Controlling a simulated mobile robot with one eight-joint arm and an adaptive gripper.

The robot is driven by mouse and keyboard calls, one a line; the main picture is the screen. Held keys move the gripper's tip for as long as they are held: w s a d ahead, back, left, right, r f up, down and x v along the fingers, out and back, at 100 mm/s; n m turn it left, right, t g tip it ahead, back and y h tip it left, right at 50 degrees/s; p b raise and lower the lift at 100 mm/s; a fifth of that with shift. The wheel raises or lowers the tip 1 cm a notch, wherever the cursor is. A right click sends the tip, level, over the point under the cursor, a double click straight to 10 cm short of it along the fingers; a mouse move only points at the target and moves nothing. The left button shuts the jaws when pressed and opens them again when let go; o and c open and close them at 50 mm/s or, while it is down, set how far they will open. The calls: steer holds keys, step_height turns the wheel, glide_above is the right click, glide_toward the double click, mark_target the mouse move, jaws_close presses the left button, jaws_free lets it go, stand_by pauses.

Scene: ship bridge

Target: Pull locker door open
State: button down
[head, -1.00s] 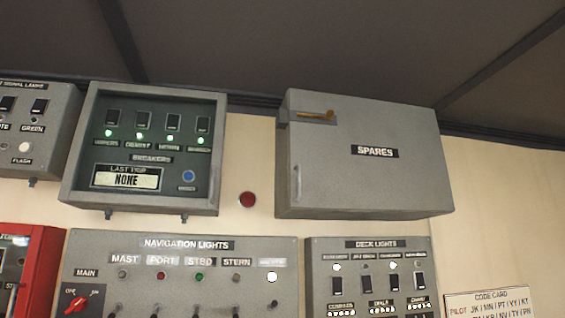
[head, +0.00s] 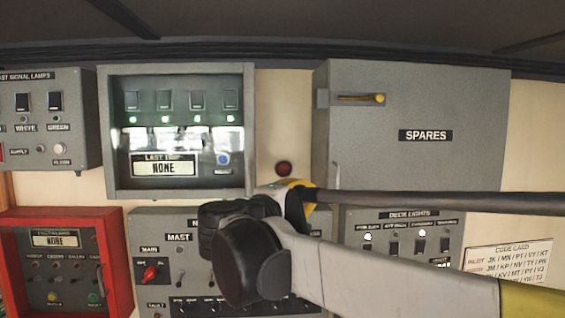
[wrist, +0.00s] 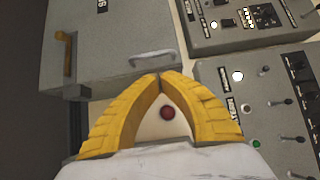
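The grey locker marked SPARES (head: 440,100) hangs on the wall at the upper right of the head view. Its door looks shut. A brass latch lever (head: 362,98) lies level at the door's upper left; it also shows in the wrist view (wrist: 68,54). A pale bar handle (wrist: 153,58) lies just beyond my fingertips in the wrist view; in the head view my arm partly covers it. My gripper (wrist: 160,76) has its yellow fingertips together, with nothing seen between them. Whether the tips touch the handle is unclear. In the head view my gripper is mostly hidden.
A red button (head: 284,168) is on the wall left of the locker. A breaker box (head: 250,120) hangs further left. The navigation lights panel (head: 150,222) and deck lights panel (head: 440,215) sit below, partly behind my arm. A red box (head: 115,265) is at lower left.

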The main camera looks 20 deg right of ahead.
mark_target(333, 183)
steer(key=x, duration=0.3)
steer(key=p+x, duration=0.1)
steer(key=x, duration=0.2)
steer(key=p+x, duration=0.1)
steer(key=x, duration=0.3)
steer(key=shift+w+r, duration=0.1)
steer(key=shift+r, duration=0.25)
steer(key=shift+a, duration=0.1)
